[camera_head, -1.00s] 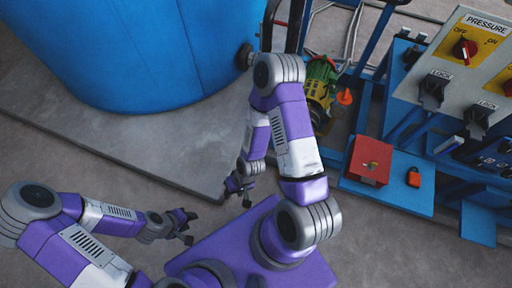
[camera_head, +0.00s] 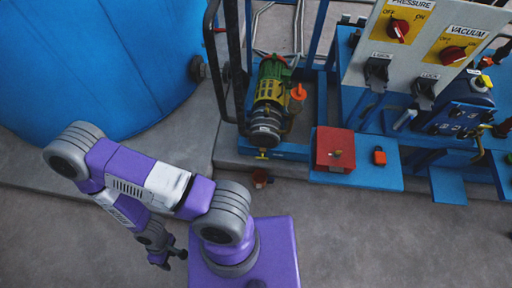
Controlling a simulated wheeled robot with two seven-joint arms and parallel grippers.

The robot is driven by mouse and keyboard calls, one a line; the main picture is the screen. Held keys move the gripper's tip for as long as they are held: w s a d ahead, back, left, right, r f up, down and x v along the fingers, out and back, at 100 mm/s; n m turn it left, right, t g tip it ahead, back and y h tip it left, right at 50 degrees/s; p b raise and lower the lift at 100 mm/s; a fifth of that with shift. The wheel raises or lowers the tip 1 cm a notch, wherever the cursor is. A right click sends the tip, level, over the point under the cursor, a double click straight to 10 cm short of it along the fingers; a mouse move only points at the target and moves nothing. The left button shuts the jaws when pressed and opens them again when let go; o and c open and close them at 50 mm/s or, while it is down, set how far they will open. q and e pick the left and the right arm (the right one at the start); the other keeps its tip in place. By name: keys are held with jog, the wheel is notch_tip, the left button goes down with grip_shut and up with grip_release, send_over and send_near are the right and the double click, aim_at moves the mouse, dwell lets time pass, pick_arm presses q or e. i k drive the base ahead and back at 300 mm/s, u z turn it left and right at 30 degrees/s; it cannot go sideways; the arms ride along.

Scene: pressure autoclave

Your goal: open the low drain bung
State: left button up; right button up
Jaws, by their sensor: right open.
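A green and yellow pump (camera_head: 270,88) with a dark ribbed end stands on the blue skid, right of the tank. A small yellow fitting (camera_head: 262,154) sits low at the pump's near end, above a small reddish cup (camera_head: 261,178) on the floor. It may be the drain bung; it is too small to tell. My right gripper (camera_head: 169,262) is open and empty, lower left of the fitting and well apart from it. My left gripper is out of view.
A blue tank (camera_head: 95,60) with a dark side fitting (camera_head: 197,69) fills the upper left. A black upright frame stands left of the pump. A red box (camera_head: 334,149), an orange padlock (camera_head: 379,156) and a switch panel (camera_head: 425,50) are right. The lower-right floor is clear.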

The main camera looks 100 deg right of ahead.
aim_at(262, 156)
jog(key=k, duration=1.1)
jog(key=z, duration=1.75)
jog(key=i, duration=1)
